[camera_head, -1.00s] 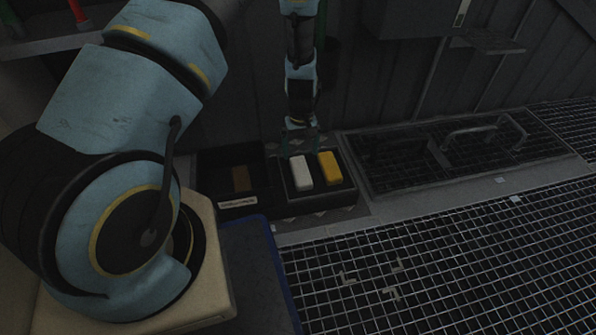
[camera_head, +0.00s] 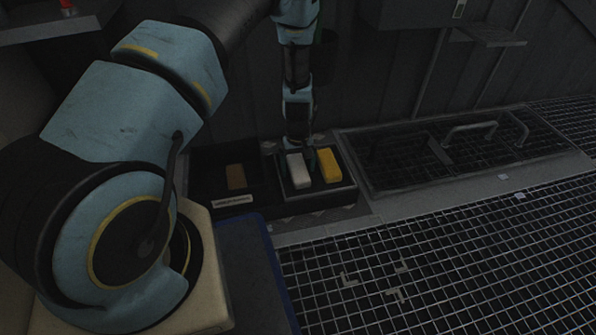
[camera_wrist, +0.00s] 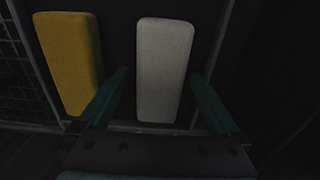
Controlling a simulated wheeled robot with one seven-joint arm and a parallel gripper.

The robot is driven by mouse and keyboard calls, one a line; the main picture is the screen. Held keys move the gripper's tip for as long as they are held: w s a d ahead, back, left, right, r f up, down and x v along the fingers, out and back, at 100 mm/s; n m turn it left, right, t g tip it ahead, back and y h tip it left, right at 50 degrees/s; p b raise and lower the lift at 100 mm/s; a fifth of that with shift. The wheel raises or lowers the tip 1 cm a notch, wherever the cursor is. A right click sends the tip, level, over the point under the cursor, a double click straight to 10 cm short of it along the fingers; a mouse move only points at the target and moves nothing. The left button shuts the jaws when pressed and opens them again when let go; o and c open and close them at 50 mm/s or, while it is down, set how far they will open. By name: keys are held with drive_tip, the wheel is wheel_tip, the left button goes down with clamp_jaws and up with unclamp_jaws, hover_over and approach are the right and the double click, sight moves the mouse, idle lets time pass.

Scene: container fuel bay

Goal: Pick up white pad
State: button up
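The white pad (camera_head: 299,171) stands in a dark tray (camera_head: 317,203) with a yellow pad (camera_head: 329,166) to its right. In the wrist view the white pad (camera_wrist: 164,70) lies between the two green fingers of my gripper (camera_wrist: 160,98), with a dark gap showing on each side. The yellow pad (camera_wrist: 70,62) is outside the left finger there. In the head view my gripper (camera_head: 298,146) is low over the tray, at the white pad's far end. My gripper is open; I see no finger touching the white pad.
A second dark tray with a brown block (camera_head: 236,177) and a pale label (camera_head: 234,200) stands left of the pads. A recessed grate with metal handles (camera_head: 470,133) is to the right. Open grid floor (camera_head: 430,255) lies in front. A dark wall is behind.

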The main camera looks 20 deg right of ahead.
drive_tip(key=c, duration=1.3)
